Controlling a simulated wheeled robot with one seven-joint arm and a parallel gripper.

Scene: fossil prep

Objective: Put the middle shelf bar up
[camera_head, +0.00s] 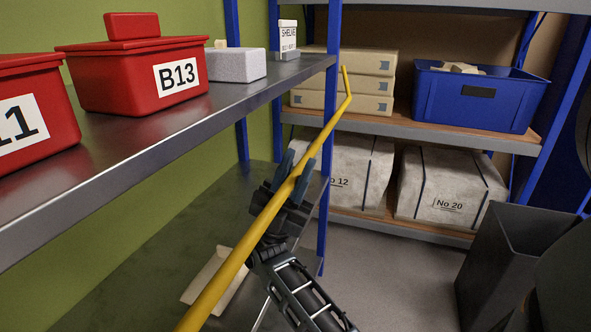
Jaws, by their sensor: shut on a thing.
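The yellow shelf bar (236,258) runs slantwise from the bottom edge of the picture up to the right. Near its far end it bends, and a short end piece (346,82) points up beside the blue upright. My gripper (297,168) is shut around the bar, with dark fingers on either side of it. The bar crosses in front of the lower shelf (190,235), below the front edge of the grey shelf (170,125) with the red boxes. Its near end is out of the picture. I cannot tell whether the far end touches the upright.
Red boxes, one marked B13 (130,75), and a grey block (235,64) stand on the upper left shelf. A blue upright (329,130) is close to the bar. Behind are a blue crate (475,98) and wrapped bundles (450,186). A dark bin (508,260) stands right; floor between is clear.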

